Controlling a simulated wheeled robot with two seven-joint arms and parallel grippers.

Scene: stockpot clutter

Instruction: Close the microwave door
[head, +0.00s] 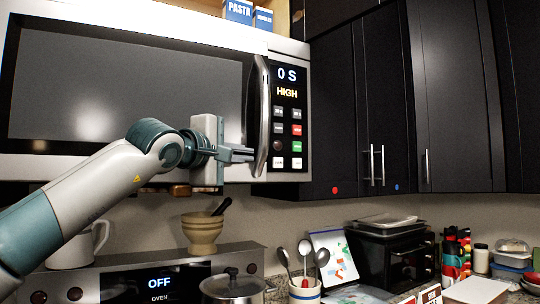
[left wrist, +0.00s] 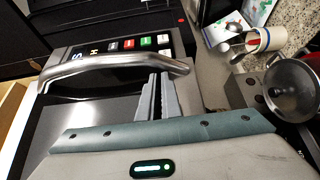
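The microwave (head: 150,25) hangs at the upper left in the head view. Its dark-windowed door (head: 130,85) lies across the front and looks flush or nearly flush with the control panel (head: 289,120); a small gap cannot be ruled out. The curved metal handle (head: 259,115) stands at the door's right edge and also shows in the left wrist view (left wrist: 110,67). My left gripper (head: 246,153) is at the lower part of the handle. Its fingers (left wrist: 160,90) look closed together, with tips at or very near the handle; contact is unclear. My right gripper is not in view.
Below are the oven panel (head: 160,283), a pot (head: 233,287), a mortar (head: 203,232) and a utensil crock (head: 304,291). Dark cabinets (head: 365,100) fill the right. Boxes (head: 238,11) sit on a shelf above the microwave.

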